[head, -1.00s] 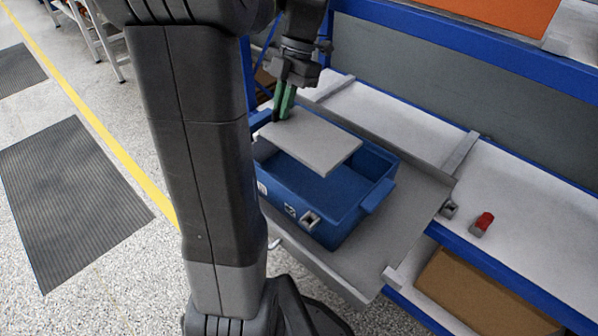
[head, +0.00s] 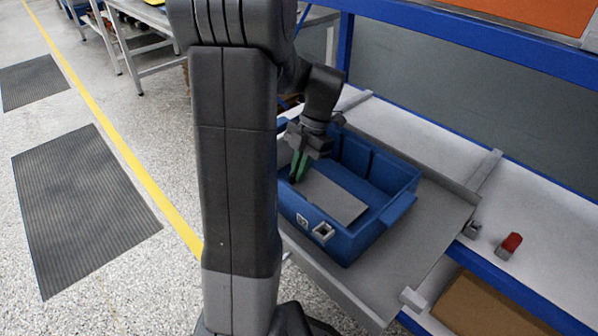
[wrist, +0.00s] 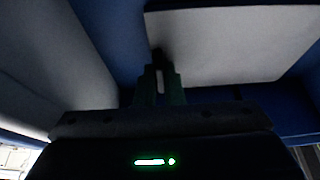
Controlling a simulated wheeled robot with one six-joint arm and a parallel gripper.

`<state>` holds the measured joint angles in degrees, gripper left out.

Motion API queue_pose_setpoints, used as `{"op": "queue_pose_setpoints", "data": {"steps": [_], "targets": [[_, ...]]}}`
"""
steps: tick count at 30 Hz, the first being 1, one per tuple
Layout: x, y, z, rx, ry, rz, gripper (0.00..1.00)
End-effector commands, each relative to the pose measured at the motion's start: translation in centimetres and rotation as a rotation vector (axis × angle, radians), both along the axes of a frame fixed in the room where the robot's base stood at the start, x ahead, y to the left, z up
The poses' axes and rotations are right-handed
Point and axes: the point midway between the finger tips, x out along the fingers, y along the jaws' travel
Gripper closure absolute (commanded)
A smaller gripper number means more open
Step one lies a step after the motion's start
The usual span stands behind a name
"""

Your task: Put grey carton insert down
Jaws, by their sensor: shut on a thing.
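The grey carton insert (head: 332,199) is a flat grey panel inside the blue tote (head: 373,226), below the rim. My gripper (head: 299,168), with green fingers, is shut on the insert's left end and reaches down into the tote. In the wrist view the fingers (wrist: 160,86) meet the near edge of the pale insert (wrist: 235,42), with blue tote walls around it. I cannot tell whether the insert touches the tote floor.
The tote stands on a grey tray (head: 428,221) with raised edges. A small red-and-grey part (head: 510,244) lies on the white bench (head: 540,205) at the right. A brown carton (head: 485,305) sits on the shelf below. A blue frame post stands behind.

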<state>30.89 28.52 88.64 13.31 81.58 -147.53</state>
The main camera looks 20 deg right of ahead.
Motion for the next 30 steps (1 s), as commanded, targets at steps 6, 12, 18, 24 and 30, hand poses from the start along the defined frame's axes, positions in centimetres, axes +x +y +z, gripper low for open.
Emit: {"op": "queue_pose_setpoints", "data": {"steps": [6,12,18,24,30], "targets": [[0.0,0.0,0.0,-0.001,0.0,0.0,1.0],[0.0,0.0,-0.2,-0.001,0.0,0.0,0.76],[0.0,0.0,-0.2,-0.001,0.0,0.0,0.7],[0.1,-0.2,0.6,-0.001,-0.002,0.0,0.7],[0.6,-1.3,3.7,-0.002,-0.003,-0.001,0.7]]}}
